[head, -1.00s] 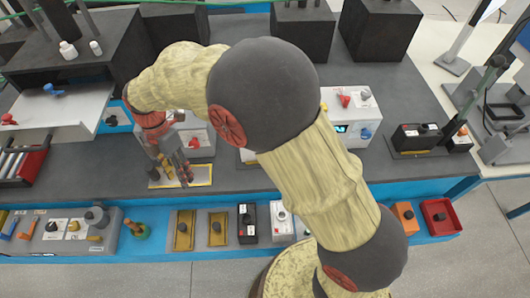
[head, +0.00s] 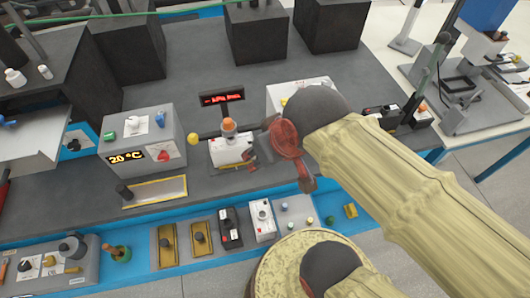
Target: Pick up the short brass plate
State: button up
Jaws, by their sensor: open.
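Two brass-coloured plates with dark knobs lie side by side on the blue front ledge. The left plate (head: 167,257) looks longer; the short brass plate (head: 201,250) is just right of it, next to a black box. My gripper (head: 280,172) is up and to the right of the short plate, clear of it. It is open, seen small and partly overlapped by my own wrist, and I see nothing held in it.
A black box (head: 231,228) and white box (head: 262,220) stand right of the plates. A yellow-framed tray (head: 155,192) and a grey 20 °C box (head: 142,142) are behind on the dark bench.

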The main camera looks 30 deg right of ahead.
aim_at(200, 237)
jog(key=j+u, duration=0.2)
jog(key=u, duration=0.75)
jog(key=z, duration=0.25)
jog(key=j+z, duration=0.35)
jog(key=k+j+z, duration=0.1)
jog(key=j+z, duration=0.25)
jog(key=k+j+z, duration=0.1)
jog(key=j+z, duration=0.3)
jog(key=k+j, duration=0.2)
jog(key=j, duration=0.2)
jog(key=k+j+z, duration=0.1)
jog(key=j, duration=0.35)
jog(key=k+j, duration=0.3)
jog(key=k+j+z, duration=0.1)
jog(key=j, duration=0.4)
jog(key=k, duration=0.1)
